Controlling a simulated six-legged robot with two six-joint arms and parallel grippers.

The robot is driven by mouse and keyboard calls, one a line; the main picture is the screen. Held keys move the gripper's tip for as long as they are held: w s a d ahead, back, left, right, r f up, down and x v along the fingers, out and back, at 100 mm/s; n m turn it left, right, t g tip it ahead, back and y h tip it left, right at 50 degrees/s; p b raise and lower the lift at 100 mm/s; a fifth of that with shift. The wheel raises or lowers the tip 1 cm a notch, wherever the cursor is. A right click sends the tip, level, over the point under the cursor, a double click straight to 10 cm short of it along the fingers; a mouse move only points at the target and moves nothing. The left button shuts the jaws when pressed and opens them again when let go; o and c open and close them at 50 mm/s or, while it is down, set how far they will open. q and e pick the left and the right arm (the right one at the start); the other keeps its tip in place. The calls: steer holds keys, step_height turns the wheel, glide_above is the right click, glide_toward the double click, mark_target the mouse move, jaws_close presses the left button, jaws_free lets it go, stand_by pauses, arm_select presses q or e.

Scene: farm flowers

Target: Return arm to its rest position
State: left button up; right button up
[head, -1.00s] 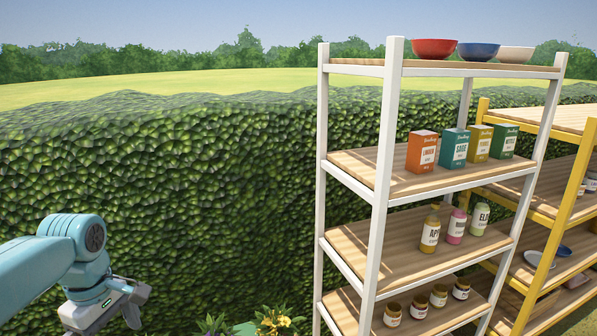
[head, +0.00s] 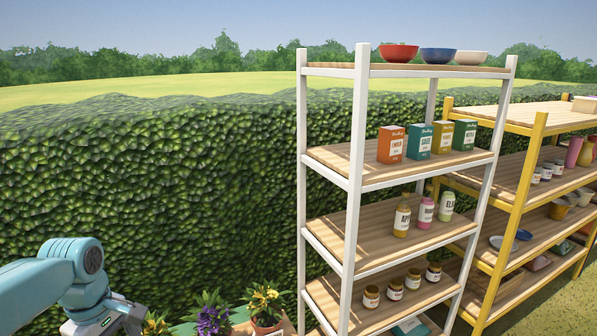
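My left arm (head: 75,270) comes in from the left edge in the head view, light blue with a bent wrist. My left gripper (head: 130,328) is at the bottom left, pointing down. Its fingertips are cut off by the bottom edge, so I cannot tell whether it is open or shut or holds anything. It is in front of the hedge, beside the potted flowers. My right arm and gripper are not in view.
A white shelf unit (head: 355,170) carries bowls, boxes, bottles and jars. A yellow shelf unit (head: 522,185) stands at right. Potted yellow flowers (head: 264,300) and purple flowers (head: 208,316) are at the bottom. A tall hedge (head: 160,180) closes off the back left.

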arm_select(q)
steer(key=s+d+f+m+h, duration=0.1)
steer(key=d+f+m, duration=0.2)
steer(key=d+f, duration=0.35)
steer(key=d+f+m+h, duration=0.15)
steer(key=d+f, duration=0.25)
steer(key=f, duration=0.6)
steer(key=s+d+f+m, duration=0.1)
steer(key=d+f+m, duration=0.35)
steer(key=f, duration=0.45)
steer(key=s+d+f+m+h+b, duration=0.1)
steer(key=s+d+f+m, duration=0.1)
steer(key=s+d+f, duration=0.45)
steer(key=s+d+f+m, duration=0.2)
steer(key=s+f, duration=0.2)
steer(key=s, duration=0.5)
step_height(320, 180, down, 9)
steer(key=b, duration=0.9)
steer(key=shift+w+a, duration=0.15)
steer(key=shift+w, duration=0.15)
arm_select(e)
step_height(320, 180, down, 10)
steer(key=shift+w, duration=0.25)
